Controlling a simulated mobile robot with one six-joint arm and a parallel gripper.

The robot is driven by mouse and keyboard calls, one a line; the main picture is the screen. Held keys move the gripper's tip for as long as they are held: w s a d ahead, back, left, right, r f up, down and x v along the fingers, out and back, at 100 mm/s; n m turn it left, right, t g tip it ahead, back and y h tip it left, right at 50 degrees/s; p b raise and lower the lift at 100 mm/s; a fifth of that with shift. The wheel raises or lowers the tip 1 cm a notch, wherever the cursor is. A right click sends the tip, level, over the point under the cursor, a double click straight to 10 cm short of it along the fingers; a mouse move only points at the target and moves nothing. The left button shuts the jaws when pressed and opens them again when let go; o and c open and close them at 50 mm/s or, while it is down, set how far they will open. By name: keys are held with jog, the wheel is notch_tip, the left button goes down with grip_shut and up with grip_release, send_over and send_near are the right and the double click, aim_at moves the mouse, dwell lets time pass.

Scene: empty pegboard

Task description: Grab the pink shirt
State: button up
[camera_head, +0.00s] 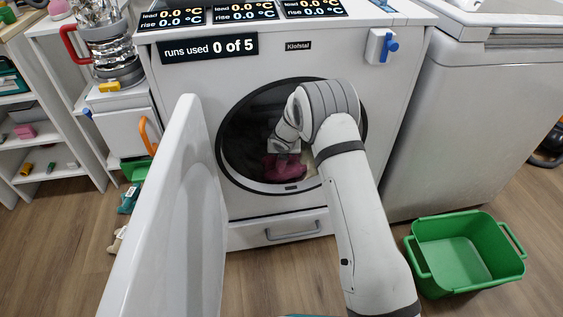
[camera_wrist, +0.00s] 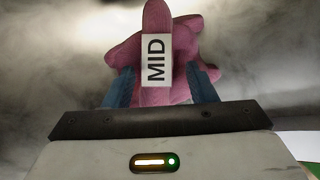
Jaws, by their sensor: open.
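The pink shirt (camera_head: 285,167) lies inside the drum of the white front-loading machine (camera_head: 268,205), near the lower middle of the round opening. In the wrist view the pink shirt (camera_wrist: 186,50) carries a white label reading MID. My gripper (camera_wrist: 162,80) has its two blue fingers apart, one on each side of the shirt's lower part. Whether the fingers touch the cloth cannot be told. In the head view my arm reaches into the opening, and my wrist covers part of the shirt and drum.
The white machine door (camera_head: 175,215) stands open at the left of the opening. A green basket (camera_head: 452,285) sits on the wooden floor at the right, below a white appliance (camera_head: 475,120). Shelves (camera_head: 45,150) with small items stand at the left.

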jog(key=x, duration=0.2)
jog(key=b+x, duration=0.2)
jog(key=x, duration=0.1)
jog(key=shift+a+f, duration=0.3)
jog(key=shift+f, duration=0.1)
jog(key=c, duration=0.9)
jog(key=shift+c, duration=0.2)
